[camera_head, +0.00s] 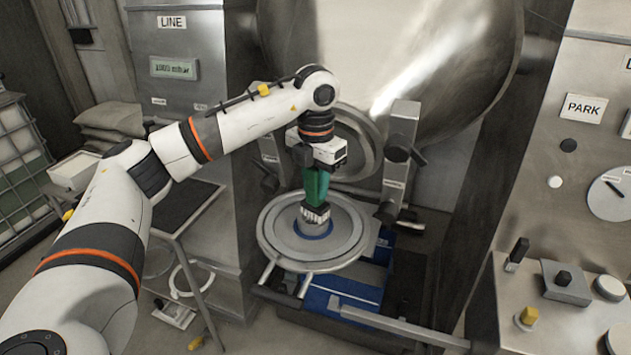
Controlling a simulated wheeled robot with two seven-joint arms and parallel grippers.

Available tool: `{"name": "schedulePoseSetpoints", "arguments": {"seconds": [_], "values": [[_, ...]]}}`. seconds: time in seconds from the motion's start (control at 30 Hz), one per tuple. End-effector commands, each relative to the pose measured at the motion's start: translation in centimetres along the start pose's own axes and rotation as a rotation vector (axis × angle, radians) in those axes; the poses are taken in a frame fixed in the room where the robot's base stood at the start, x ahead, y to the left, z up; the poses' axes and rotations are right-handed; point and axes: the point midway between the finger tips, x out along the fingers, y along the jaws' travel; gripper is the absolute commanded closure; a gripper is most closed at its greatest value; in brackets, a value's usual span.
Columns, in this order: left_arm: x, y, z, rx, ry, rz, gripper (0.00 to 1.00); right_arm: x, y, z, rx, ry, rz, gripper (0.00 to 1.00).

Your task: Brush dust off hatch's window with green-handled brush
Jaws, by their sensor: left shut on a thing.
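The hatch (278,246) is a round metal door, swung open and lying roughly flat below the still's round opening. Its small blue-tinted window (297,230) is at its centre. My left gripper (318,166) points down above the hatch and is shut on the brush with the green handle (315,186). The pale bristle end (316,214) is down over the window and hides part of it. I cannot tell whether the bristles touch the glass, and no dust can be made out. My right gripper is not in view.
The big metal still (400,50) stands behind the hatch, with clamps (400,150) beside its opening. A control panel with knobs (560,285) is at the right. A small dark-topped table (180,205) and stacked sacks (110,120) are at the left.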

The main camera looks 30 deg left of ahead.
Motion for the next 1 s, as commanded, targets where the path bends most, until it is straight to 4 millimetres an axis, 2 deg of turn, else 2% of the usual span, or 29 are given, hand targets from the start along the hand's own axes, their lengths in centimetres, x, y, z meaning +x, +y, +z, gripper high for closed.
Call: {"name": "schedulePoseSetpoints", "arguments": {"seconds": [0.63, 1.0], "values": [[0.7, 0.1, 0.0, 0.000, 0.001, 0.000, 1.00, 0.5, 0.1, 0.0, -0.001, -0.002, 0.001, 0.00], [0.6, 2.2, 0.0, 0.002, 0.000, 0.000, 1.00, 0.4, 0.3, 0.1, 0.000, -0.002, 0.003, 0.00]]}}
